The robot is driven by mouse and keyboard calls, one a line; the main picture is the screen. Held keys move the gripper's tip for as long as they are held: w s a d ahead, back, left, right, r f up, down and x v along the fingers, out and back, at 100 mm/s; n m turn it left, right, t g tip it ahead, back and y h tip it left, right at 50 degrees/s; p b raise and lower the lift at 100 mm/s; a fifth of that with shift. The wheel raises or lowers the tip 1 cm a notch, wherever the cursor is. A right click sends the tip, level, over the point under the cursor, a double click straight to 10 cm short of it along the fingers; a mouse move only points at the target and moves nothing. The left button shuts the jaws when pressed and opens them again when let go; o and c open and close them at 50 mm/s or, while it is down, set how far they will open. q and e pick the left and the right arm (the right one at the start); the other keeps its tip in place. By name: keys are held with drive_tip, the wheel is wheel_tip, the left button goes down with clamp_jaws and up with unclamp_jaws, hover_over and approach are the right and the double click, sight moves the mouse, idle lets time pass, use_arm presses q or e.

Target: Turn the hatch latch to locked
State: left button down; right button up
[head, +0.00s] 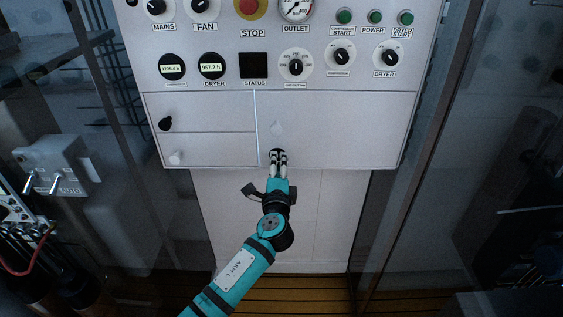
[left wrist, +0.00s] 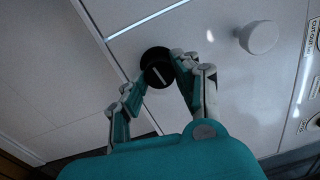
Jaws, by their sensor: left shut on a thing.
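The hatch latch is a round black knob with a pale line across its face. It shows between my fingers in the left wrist view (left wrist: 157,66) and is mostly covered by them in the head view (head: 277,152). It sits low on a wide pale hatch door (head: 345,135), near the door's left edge. My left gripper (head: 278,158) reaches up from below and is shut on the latch, one finger on each side in the left wrist view (left wrist: 153,76). The latch's locked or unlocked marking cannot be read. My right gripper is not in view.
A white knob (head: 276,128) sits just above the latch. Left of the hatch are two small doors, one with a black knob (head: 165,123), one with a white knob (head: 177,157). Dials, buttons and a red stop button (head: 250,6) fill the panel above. Below is a plain pale panel.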

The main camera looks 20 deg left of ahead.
use_arm(q)
drive_tip(key=shift+r+m, duration=0.1)
drive_tip(key=shift+m, duration=0.8)
drive_tip(key=shift+p, duration=0.3)
drive_tip(key=c, duration=1.4)
unclamp_jaws()
drive_tip(key=o, duration=0.4)
drive_tip(key=shift+s, duration=0.15)
drive_tip(key=shift+o, duration=0.2)
